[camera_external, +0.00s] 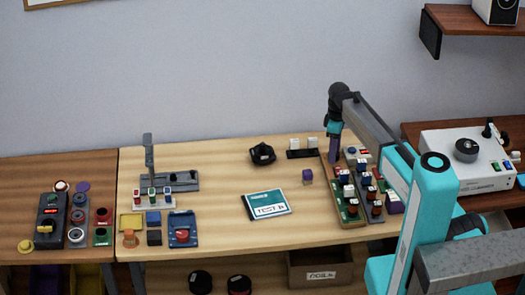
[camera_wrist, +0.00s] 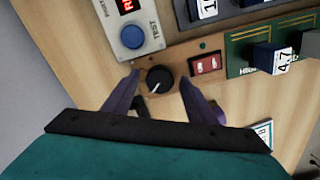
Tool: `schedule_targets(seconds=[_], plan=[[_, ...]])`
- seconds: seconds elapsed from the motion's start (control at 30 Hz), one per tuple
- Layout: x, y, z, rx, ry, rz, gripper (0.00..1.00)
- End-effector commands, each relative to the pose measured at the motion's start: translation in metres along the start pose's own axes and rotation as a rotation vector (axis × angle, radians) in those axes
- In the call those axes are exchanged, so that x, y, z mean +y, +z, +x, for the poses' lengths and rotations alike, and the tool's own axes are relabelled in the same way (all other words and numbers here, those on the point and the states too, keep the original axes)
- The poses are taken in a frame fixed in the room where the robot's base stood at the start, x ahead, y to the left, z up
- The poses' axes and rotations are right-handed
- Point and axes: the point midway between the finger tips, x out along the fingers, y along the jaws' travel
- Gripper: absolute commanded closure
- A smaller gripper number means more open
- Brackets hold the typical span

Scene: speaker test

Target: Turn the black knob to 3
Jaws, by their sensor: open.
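A round black knob (camera_wrist: 159,79) with a white pointer line sits on a wood-coloured surface in the wrist view. Its pointer faces the lower left; I cannot make out any numbers around it. My gripper (camera_wrist: 160,84) is open, with one purple finger on each side of the knob. I cannot tell whether the fingers touch it. In the external view my gripper (camera_external: 333,154) points down at the far left end of the boards on the right of the table; the knob between its fingers cannot be made out there.
A red rocker switch (camera_wrist: 206,65) and a blue button (camera_wrist: 132,37) lie close to the knob. Boards with several coloured blocks (camera_external: 349,190) stand nearby. A white device (camera_external: 465,170) with its own dark dial is at right. The table's middle holds a teal-and-white booklet (camera_external: 267,204).

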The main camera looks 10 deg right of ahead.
Motion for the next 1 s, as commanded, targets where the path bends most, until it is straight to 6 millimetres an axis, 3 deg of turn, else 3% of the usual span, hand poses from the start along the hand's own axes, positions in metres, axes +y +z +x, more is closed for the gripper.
schedule_targets(seconds=[0.27,0.5,1.0], plan=[[0.0,0.0,0.0007,0.0,0.0,0.0,0.48],[-0.0001,0.0,0.0005,0.0,0.0,0.0,0.89],[-0.0002,0.0001,0.0008,0.0,0.0,0.083,0.89]])
